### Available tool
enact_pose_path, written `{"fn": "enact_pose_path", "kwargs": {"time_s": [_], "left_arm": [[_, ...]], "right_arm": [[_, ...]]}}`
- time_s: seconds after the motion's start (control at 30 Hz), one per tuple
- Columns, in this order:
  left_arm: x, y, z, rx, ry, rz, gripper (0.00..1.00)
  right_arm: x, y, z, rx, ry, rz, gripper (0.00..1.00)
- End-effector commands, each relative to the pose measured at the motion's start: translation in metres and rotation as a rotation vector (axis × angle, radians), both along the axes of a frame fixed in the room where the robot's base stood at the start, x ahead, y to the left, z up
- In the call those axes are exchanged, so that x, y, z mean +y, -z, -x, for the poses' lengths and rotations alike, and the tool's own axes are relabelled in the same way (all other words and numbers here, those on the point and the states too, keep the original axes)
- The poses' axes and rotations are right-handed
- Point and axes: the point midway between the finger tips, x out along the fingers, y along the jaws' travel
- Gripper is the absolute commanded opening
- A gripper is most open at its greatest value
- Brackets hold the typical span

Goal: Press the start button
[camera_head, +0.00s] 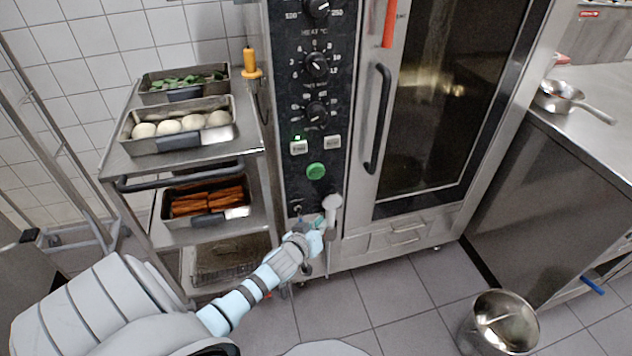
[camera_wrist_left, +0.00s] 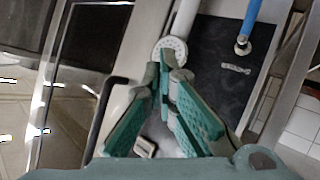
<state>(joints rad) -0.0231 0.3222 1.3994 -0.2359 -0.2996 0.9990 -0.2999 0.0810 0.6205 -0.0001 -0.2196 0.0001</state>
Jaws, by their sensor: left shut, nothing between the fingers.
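The round green button (camera_head: 316,171) sits low on the oven's dark control panel (camera_head: 294,185), below two small square buttons (camera_head: 299,147). A green light glows above the left square. My left gripper (camera_head: 320,221) is shut and empty, in front of the panel's lower end, below the green button in the head view and apart from it in the picture. In the wrist view its green fingers (camera_wrist_left: 164,78) cover the middle of the panel; I cannot make out the green button there. My right gripper is not in view.
A white spray head (camera_head: 332,202) is close beside my left fingertips; it also shows in the wrist view (camera_wrist_left: 172,48). The black oven door handle (camera_head: 378,118) stands out to the right. A trolley (camera_head: 125,165) with food pans stands left. A metal bucket (camera_head: 497,325) is on the floor.

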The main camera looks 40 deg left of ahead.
Motion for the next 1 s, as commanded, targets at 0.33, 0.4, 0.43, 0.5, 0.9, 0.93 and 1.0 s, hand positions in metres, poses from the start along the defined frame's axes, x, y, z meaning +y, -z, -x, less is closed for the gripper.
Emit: {"fn": "enact_pose_path", "kwargs": {"time_s": [0.33,0.4,0.43,0.5,0.9,0.93,1.0], "left_arm": [[0.001,-0.052,-0.03,-0.156,-0.017,0.063,0.0],[0.001,-0.051,-0.03,-0.155,-0.017,0.062,0.0],[0.001,-0.051,-0.03,-0.154,-0.017,0.062,0.0],[0.001,-0.051,-0.03,-0.154,-0.017,0.062,0.0],[0.031,-0.047,-0.05,-0.154,-0.018,0.059,0.0],[0.034,-0.046,-0.053,-0.155,-0.018,0.059,0.0],[0.043,-0.045,-0.059,-0.155,-0.018,0.058,0.0]], "right_arm": [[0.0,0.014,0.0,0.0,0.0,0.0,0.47],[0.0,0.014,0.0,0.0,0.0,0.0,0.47],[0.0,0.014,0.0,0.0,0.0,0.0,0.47],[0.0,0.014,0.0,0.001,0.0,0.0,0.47],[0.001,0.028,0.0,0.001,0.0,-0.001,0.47],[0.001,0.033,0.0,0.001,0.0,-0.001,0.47],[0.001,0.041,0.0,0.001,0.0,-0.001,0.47]]}}
